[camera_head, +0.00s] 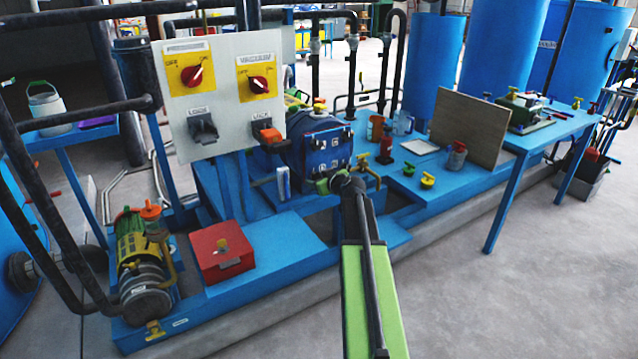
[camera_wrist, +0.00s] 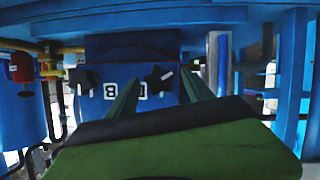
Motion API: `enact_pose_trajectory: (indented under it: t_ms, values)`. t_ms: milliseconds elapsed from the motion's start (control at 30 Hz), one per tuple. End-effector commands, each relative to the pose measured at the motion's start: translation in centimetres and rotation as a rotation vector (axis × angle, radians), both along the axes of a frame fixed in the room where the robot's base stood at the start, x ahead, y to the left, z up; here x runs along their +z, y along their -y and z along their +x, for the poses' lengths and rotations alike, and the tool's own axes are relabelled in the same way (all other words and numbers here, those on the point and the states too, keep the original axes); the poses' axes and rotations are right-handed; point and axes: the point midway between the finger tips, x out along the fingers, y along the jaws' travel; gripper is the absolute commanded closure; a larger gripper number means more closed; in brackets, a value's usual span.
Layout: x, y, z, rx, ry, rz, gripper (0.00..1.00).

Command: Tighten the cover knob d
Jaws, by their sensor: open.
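The blue autoclave cover (camera_head: 326,152) stands upright on the blue bench and carries dark knobs and small white letter labels. In the wrist view, the cover (camera_wrist: 110,107) shows two dark star-shaped knobs, one at left (camera_wrist: 85,79) and one at right (camera_wrist: 158,78). Two letter labels lie between them, one partly behind a finger. I cannot tell for certain which knob is d. My gripper (camera_wrist: 160,88) is open, its two green fingers pointing at the cover, with the right knob between them in the picture. No contact is visible. My gripper also shows below the cover in the head view (camera_head: 330,183).
A grey control panel (camera_head: 225,95) with red switches stands left of the cover. A red box (camera_head: 221,252) sits at front left. Grey floor is free at front right.

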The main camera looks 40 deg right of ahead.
Motion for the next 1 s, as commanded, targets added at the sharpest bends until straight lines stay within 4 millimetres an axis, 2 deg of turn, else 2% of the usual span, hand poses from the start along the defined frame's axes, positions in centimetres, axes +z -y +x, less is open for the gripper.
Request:
enact_pose_trajectory:
  t_ms: [233,667,1000]
  values:
    - [0.02,-0.02,0.04,0.000,0.000,0.000,0.42]
    - [0.01,-0.03,0.02,0.000,0.000,0.000,0.98]
    - [-0.01,0.03,0.04,0.001,0.004,0.040,1.00]
